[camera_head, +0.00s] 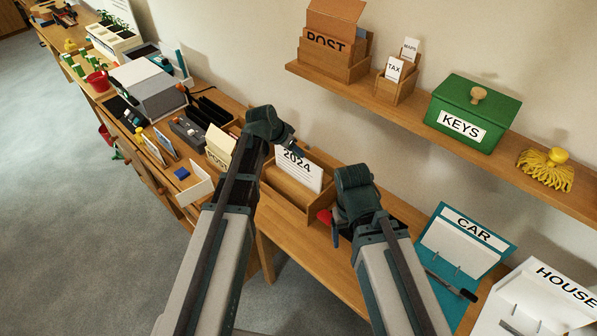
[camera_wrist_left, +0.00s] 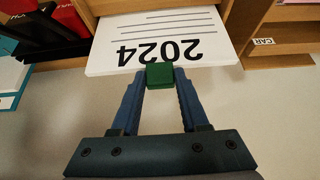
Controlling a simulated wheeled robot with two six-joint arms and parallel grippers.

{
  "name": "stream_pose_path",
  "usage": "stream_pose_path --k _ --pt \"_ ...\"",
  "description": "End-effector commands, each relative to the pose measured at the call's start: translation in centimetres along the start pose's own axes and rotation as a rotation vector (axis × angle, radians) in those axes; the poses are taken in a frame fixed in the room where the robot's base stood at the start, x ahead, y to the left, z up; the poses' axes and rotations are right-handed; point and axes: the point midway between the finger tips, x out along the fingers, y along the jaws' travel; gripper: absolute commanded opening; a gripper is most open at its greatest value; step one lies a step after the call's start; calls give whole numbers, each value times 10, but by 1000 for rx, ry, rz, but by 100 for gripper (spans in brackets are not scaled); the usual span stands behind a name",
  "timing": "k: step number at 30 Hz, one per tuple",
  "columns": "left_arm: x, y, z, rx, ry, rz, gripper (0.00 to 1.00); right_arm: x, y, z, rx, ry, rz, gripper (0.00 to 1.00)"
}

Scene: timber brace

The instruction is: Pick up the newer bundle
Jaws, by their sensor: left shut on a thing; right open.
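A white bundle with "2024" and printed lines on its front (camera_head: 300,170) stands at the wooden holder (camera_head: 285,203) on the bench. In the left wrist view the 2024 bundle (camera_wrist_left: 165,45) has a small green clip (camera_wrist_left: 159,75) at its edge. My left gripper (camera_head: 292,146) is shut on that clip, with the green piece between its blue fingertips (camera_wrist_left: 160,82). I cannot tell whether the bundle's lower edge touches the holder. My right gripper (camera_head: 337,228) is open, lower right of the holder; its fingers are mostly hidden by my wrist.
A red item (camera_head: 325,217) lies beside my right gripper. A shelf above holds a POST box (camera_head: 335,55), a TAX holder (camera_head: 395,80) and a green KEYS box (camera_head: 472,112). CAR (camera_head: 465,245) and HOUSE (camera_head: 535,300) clipboards are at right. A grey printer (camera_head: 150,88) stands left.

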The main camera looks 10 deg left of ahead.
Motion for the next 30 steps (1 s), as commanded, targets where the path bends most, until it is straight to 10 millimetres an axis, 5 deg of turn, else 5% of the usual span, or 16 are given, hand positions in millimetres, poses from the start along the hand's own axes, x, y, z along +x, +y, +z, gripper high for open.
stream_pose_path --k 30 --pt "-29 0 -18 0 1 0 0 -34 3 2 -1 0 0 79"
